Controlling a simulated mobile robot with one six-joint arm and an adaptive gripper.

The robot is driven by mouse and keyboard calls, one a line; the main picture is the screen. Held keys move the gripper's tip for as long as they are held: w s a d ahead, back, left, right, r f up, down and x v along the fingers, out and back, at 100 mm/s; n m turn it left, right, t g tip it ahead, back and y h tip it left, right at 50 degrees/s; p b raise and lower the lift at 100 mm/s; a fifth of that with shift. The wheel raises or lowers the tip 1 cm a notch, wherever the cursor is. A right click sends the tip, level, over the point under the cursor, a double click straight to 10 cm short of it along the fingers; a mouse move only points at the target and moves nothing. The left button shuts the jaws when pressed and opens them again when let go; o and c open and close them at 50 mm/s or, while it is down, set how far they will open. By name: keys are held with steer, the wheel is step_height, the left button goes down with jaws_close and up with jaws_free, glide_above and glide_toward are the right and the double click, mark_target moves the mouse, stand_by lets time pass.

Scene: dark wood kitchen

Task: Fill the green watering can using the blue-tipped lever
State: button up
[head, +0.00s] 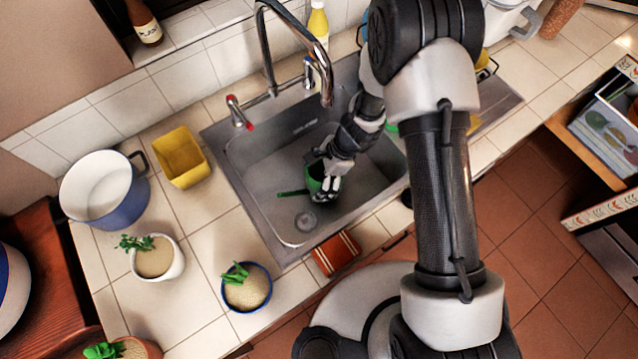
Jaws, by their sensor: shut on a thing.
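The green watering can (314,172) is in the sink basin, with its thin spout pointing left. My gripper (326,192) is shut on the can at its near right side and hides part of it. I cannot tell whether the can touches the basin floor. The blue-tipped lever (309,68) stands at the back of the sink, right of the tall curved faucet (266,50). The faucet's outlet (327,98) hangs above the basin, higher in the picture than the can. No water stream shows.
A red-tipped lever (238,112) stands left of the faucet. A yellow bottle (318,25) is behind the sink. A yellow container (181,158), a blue-white pot (104,190) and potted plants (157,258) stand left.

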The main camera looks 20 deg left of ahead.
steer(key=shift+f+b, duration=0.65)
steer(key=shift+f, duration=1.3)
steer(key=shift+f, duration=0.1)
steer(key=o, duration=1.2)
steer(key=shift+w+r, duration=0.1)
steer(key=shift+r, duration=0.35)
steer(key=p+v, duration=0.4)
steer(key=v, duration=0.7)
steer(key=shift+d+r, duration=0.15)
steer(key=shift+d, duration=0.05)
